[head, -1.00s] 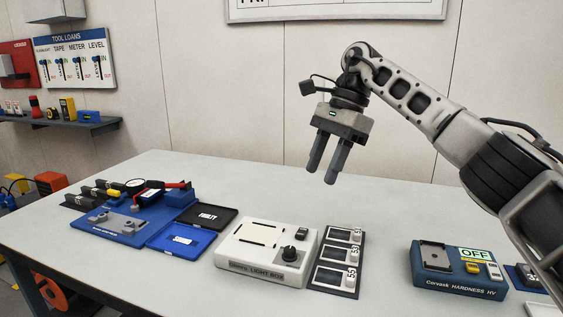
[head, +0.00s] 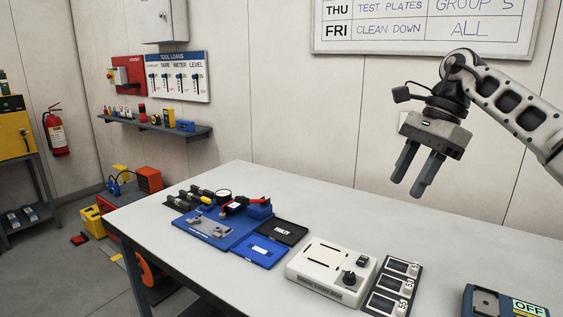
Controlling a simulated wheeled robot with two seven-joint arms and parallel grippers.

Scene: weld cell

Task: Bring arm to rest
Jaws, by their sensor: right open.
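My right gripper (head: 413,172) hangs in the air above the back right part of the white table (head: 245,185). Its two dark fingers point down and are apart, with nothing between them. My right arm comes in from the right edge at the upper right. My left gripper does not show in the head view.
A wall shelf (head: 150,127) is behind. Floor shows at left.

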